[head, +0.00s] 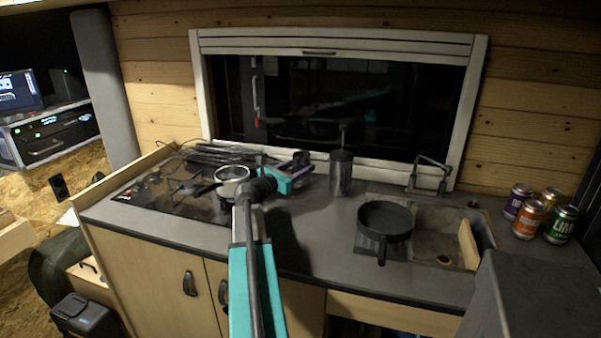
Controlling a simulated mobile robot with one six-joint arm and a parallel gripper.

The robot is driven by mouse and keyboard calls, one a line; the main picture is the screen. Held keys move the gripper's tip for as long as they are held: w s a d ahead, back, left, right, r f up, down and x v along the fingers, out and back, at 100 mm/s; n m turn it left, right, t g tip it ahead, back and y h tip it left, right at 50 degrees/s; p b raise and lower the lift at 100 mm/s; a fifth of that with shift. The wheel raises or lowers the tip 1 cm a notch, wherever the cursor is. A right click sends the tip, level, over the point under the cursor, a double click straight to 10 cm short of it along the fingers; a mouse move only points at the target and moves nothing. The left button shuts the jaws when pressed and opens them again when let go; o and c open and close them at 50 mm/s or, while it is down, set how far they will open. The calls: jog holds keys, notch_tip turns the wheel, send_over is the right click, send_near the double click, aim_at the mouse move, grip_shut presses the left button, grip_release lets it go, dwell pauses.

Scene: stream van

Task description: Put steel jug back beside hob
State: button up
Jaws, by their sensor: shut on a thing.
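My gripper (299,169), with teal and purplish parts, reaches over the back of the worktop just right of the hob (170,196). It is shut on a small dark metallic thing (300,158) that shows at its fingers. This looks like the steel jug, but it is small and partly hidden by the fingers. I cannot tell whether its base touches the worktop.
A tall steel container (341,175) stands just right of my gripper. A saucepan (232,174) sits on the hob. A black frying pan (385,221) is by the sink (440,235), with several cans (530,222) further right. The front worktop (318,240) is clear.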

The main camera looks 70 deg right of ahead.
jog(key=shift+f, duration=1.2)
jog(key=shift+f, duration=0.1)
jog(key=o, duration=1.3)
jog(key=b+v, duration=0.1)
jog(key=v, duration=1.1)
